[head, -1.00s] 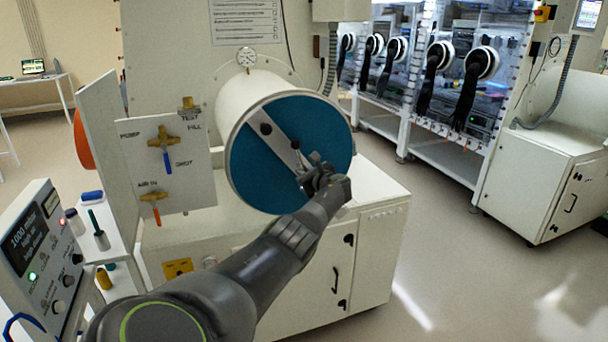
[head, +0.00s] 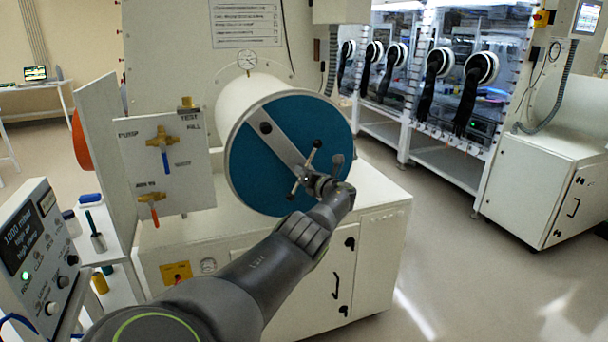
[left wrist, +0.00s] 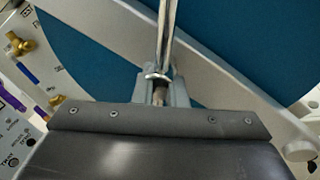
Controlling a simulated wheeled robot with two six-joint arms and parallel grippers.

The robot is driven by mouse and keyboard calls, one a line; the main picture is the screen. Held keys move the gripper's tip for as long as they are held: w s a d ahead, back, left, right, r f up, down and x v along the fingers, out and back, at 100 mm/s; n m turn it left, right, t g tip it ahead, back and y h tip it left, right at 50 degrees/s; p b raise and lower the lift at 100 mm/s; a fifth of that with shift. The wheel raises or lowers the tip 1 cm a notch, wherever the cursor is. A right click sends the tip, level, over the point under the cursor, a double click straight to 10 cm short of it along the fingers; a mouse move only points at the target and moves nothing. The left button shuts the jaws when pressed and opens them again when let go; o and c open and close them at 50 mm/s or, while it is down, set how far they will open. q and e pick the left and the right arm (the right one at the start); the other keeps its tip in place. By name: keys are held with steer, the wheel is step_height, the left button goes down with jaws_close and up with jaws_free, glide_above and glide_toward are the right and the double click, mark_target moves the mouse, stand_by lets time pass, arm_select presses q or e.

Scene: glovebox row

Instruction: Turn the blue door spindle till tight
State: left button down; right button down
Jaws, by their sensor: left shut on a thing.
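The round blue door (head: 250,165) closes the front of a white cylindrical chamber. A pale strap (head: 282,145) crosses it diagonally. The spindle's handle (head: 314,152) is a thin metal cross bar with dark ends, standing in front of the strap. My left gripper (head: 318,183) is at the handle's lower right side, shut on part of it. In the left wrist view a shiny metal bar of the handle (left wrist: 167,35) runs up from between the jaws (left wrist: 159,92), with the blue door and strap behind. The spindle's hub is partly hidden by the gripper. My right gripper is not in view.
Left of the chamber stands a valve panel (head: 140,185) with blue and red levers. A control box (head: 35,240) is at lower left.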

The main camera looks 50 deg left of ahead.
arm_select(q)
steer(key=shift+f+m, duration=0.15)
steer(key=shift+m, duration=0.15)
steer(key=c, duration=1.5)
jaws_free()
steer(key=shift+c, duration=0.2)
steer(key=shift+d+r, duration=0.15)
steer(key=shift+r, duration=0.05)
steer(key=s+d+p, duration=0.3)
steer(key=d+p, duration=0.1)
steer(key=d, duration=1.2)
steer(key=shift+d+f+p, duration=0.2)
steer(key=shift+d+p, duration=0.2)
steer(key=shift+f, duration=0.1)
